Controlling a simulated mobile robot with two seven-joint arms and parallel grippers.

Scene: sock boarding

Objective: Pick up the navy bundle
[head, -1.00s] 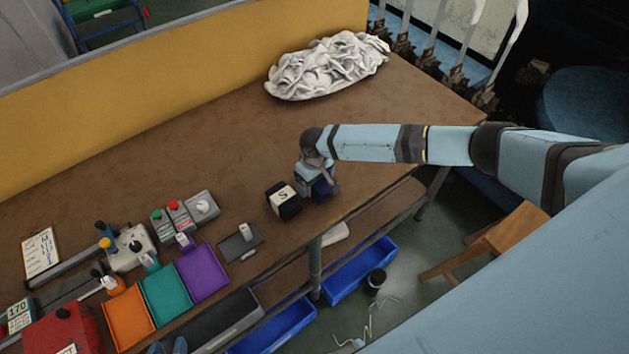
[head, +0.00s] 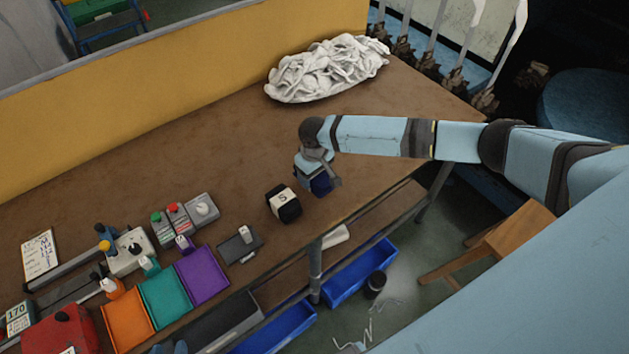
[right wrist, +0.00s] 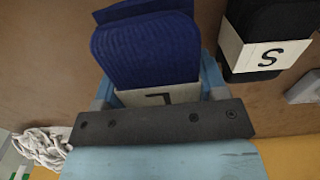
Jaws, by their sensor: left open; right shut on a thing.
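The navy bundle (head: 321,184) is at the front part of the brown bench, in my right gripper (head: 316,178). In the right wrist view the navy bundle (right wrist: 147,52) sits between the fingers, with a pale band bearing a dark, partly hidden letter. My right gripper (right wrist: 158,98) is shut on it. I cannot tell clearly how far it is above the bench. A black bundle (head: 284,205) with a white band marked S stands just left of it, apart; it also shows in the right wrist view (right wrist: 268,35). Only the tips of my left gripper (head: 169,346) show at the bottom edge, open.
A heap of pale socks (head: 328,70) lies at the back. Orange (head: 129,318), teal (head: 164,295) and purple (head: 202,277) trays are at front left, near a dark pad (head: 240,246) and button boxes. The bench middle is clear. Blue bins (head: 360,273) stand below the front edge.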

